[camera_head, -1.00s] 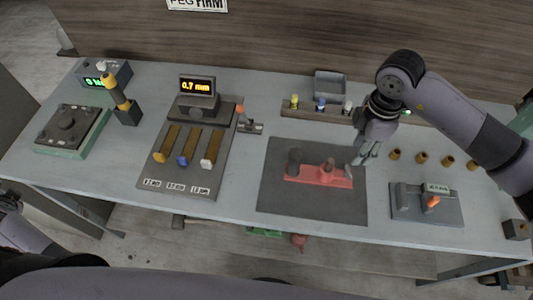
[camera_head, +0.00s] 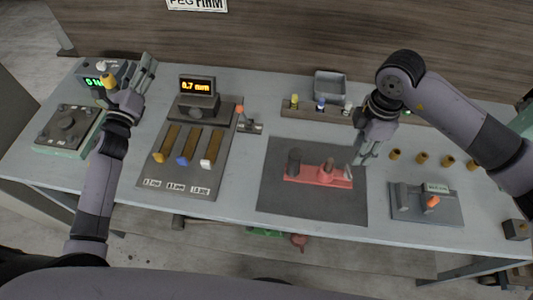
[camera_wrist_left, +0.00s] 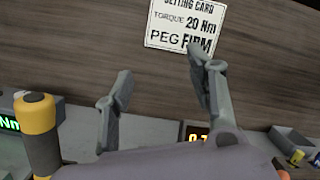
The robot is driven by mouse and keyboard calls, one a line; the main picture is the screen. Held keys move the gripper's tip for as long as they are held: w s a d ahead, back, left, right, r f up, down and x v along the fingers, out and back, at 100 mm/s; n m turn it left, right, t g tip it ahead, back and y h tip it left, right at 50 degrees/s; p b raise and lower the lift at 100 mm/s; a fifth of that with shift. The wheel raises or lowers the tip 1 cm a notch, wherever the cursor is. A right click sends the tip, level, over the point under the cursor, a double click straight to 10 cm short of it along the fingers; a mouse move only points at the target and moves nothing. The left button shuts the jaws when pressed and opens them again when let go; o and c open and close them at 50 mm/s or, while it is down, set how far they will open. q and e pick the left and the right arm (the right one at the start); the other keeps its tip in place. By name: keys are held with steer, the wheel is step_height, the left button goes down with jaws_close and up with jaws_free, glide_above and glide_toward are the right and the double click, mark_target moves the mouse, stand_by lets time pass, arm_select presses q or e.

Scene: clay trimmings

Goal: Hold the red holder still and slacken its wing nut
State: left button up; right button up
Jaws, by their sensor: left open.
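The red holder (camera_head: 310,173) lies on a dark mat (camera_head: 300,207) at the middle right of the bench. A dark upright cylinder (camera_head: 294,160) stands at its left end and a reddish knob (camera_head: 327,168) stands right of its middle. I cannot tell which part is the wing nut. My right gripper (camera_head: 362,158) is just above and behind the holder's right end; contact and finger gap are unclear. My left gripper (camera_head: 147,72) is open and empty over the back left of the bench, far from the holder. Its spread fingers show in the left wrist view (camera_wrist_left: 160,95).
A yellow-banded black tool (camera_head: 108,82) stands beside the left gripper, close to a green-lit display (camera_head: 94,82). A rack with coloured bars (camera_head: 187,148) lies between the left arm and the holder. A grey fixture (camera_head: 427,206) sits to the right.

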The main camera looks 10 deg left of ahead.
mark_target(293, 164)
arm_select(q)
steer(key=s+d+f+m+g+h, duration=0.25)
steer(key=d+m+h, duration=0.25)
steer(key=d, duration=0.4)
steer(key=s+d+f+m+g+h, duration=0.2)
steer(key=s+d+m+g+h, duration=0.15)
steer(key=d, duration=0.65)
steer(key=s+d+f+m+g+h, duration=0.2)
steer(key=d+m+h, duration=0.35)
steer(key=d, duration=0.35)
steer(key=s+d+f+m+g+h, duration=0.2)
steer(key=s+d+f+m+g, duration=0.25)
steer(key=s+d, duration=0.3)
steer(key=shift+n+g, duration=0.25)
steer(key=shift+n, duration=0.1)
steer(key=f, duration=0.7)
steer(key=shift+w+d+f, duration=0.15)
steer(key=shift+d+f, duration=0.05)
steer(key=shift+f, duration=0.2)
steer(key=x, duration=0.7)
steer(key=shift+w+d+r, duration=0.1)
steer(key=shift+d+r, duration=0.05)
steer(key=shift+r, duration=0.15)
jaws_close()
